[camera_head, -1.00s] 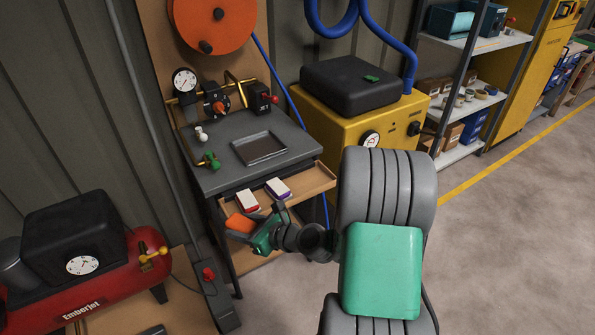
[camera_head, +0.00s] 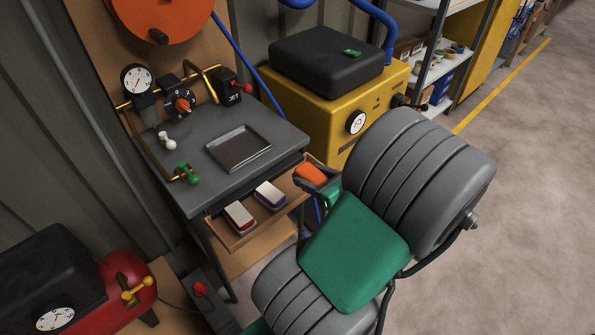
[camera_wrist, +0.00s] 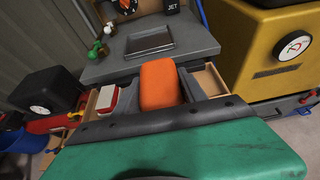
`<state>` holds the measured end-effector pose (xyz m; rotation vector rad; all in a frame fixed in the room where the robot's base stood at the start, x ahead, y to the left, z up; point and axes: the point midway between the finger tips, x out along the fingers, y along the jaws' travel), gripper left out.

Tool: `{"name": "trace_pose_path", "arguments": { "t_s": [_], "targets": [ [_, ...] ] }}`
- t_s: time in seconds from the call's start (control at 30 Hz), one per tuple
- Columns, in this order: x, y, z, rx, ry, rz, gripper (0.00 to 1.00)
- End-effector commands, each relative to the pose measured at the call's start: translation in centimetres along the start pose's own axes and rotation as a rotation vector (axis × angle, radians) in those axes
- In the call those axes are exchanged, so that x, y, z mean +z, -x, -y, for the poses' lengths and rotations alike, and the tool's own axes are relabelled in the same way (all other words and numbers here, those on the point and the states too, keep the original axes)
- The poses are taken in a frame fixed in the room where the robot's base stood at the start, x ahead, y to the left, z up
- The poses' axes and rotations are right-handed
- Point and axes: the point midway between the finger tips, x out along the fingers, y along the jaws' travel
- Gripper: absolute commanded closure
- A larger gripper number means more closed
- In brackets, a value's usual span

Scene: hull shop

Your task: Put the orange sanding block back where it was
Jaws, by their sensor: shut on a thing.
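The orange sanding block (camera_head: 311,174) is held in my gripper (camera_head: 316,183), near the right end of the open drawer (camera_head: 244,239). In the wrist view the orange block (camera_wrist: 159,84) sits between the two dark fingers, in front of the drawer. The drawer holds a red-edged white block (camera_head: 238,217) and a purple-edged white block (camera_head: 270,195), lying side by side. My arm hides part of the drawer's right side. I cannot tell whether the orange block touches the drawer.
A grey workbench (camera_head: 285,138) with a shallow metal tray (camera_head: 238,147) stands above the drawer. Valves and a gauge line its left side. A yellow cabinet (camera_head: 330,112) stands close on the right, a red compressor (camera_head: 128,275) at lower left. The right floor is open.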

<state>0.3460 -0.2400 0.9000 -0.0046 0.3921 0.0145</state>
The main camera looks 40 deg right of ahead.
Motion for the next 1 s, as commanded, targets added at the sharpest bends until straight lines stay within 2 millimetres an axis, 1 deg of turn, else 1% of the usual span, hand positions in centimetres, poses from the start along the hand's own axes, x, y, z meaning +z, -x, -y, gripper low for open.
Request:
{"name": "trace_pose_path", "arguments": {
  "t_s": [0.03,0.1,0.27,0.3,0.43,0.67,0.7,0.8,1.0],
  "targets": [
    [-0.3,-1.5,0.3,0.014,0.006,0.001,1.0],
    [-0.5,-3.6,1.2,0.021,0.007,0.0,1.0],
    [-0.9,-8.0,3.7,0.023,0.009,0.0,1.0],
    [-1.8,-9.0,4.2,0.023,0.004,-0.001,1.0],
    [-3.5,-11.6,5.6,0.019,0.004,0.0,1.0],
    [-5.0,-13.8,6.8,0.015,0.004,0.0,1.0],
    [-5.8,-14.0,6.7,0.015,0.0,-0.001,1.0],
    [-7.3,-14.5,6.8,0.013,0.001,0.0,1.0],
    [-7.4,-14.6,6.8,0.011,0.006,0.001,1.0]
  ]
}}
